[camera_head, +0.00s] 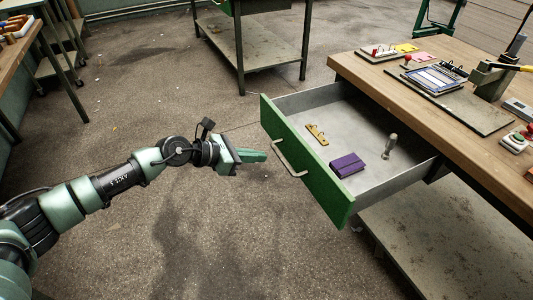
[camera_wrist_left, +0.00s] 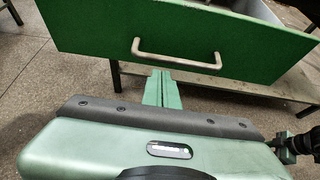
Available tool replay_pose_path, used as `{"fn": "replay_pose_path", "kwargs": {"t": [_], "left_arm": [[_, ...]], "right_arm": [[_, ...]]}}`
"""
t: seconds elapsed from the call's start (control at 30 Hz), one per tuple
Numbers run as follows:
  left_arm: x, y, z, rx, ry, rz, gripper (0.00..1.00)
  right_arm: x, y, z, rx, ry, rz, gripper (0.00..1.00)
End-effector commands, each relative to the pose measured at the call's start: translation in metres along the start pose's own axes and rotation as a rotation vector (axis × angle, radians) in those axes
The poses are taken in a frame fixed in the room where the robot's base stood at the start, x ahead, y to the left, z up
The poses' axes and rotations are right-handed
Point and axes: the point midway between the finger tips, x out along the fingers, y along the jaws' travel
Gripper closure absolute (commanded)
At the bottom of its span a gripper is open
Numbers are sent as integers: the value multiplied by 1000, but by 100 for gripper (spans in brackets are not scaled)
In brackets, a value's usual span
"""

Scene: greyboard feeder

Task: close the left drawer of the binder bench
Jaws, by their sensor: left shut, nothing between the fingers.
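The left drawer (camera_head: 306,160) of the binder bench is pulled well out, with a green front and a pale metal inside. Its bar handle (camera_head: 288,160) is on the front face; the handle also shows in the left wrist view (camera_wrist_left: 177,55). My left gripper (camera_head: 264,156) is shut and empty. Its fingertips point at the drawer front, just short of the handle in the head view. In the left wrist view the closed fingers (camera_wrist_left: 161,76) sit just below the handle; whether they touch the front is unclear. My right gripper is not seen.
In the drawer lie a purple box (camera_head: 347,165), a yellow metal piece (camera_head: 317,133) and a grey upright peg (camera_head: 390,146). The wooden bench top (camera_head: 440,120) carries a clipboard and stamps. A metal table (camera_head: 262,50) stands behind. The floor left of the drawer is clear.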

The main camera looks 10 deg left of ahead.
Motion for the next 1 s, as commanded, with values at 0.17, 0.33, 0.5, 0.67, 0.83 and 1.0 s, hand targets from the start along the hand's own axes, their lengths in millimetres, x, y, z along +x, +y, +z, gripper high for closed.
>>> {"fn": "replay_pose_path", "kwargs": {"t": [0.17, 0.33, 0.5, 0.67, 0.83, 1.0], "left_arm": [[22, 1, 9, 1, -3, 2, 100], [30, 1, 11, 0, -3, 2, 100], [30, 1, 11, -1, -3, 2, 100], [30, 1, 11, -1, -3, 2, 100], [32, 1, 12, -1, -3, 2, 100], [39, 0, 16, -1, -4, 1, 100]], "right_arm": [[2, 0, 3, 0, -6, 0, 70], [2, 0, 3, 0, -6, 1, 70], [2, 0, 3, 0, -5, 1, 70], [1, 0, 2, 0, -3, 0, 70], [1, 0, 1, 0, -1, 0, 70], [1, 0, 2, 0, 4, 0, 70]]}}
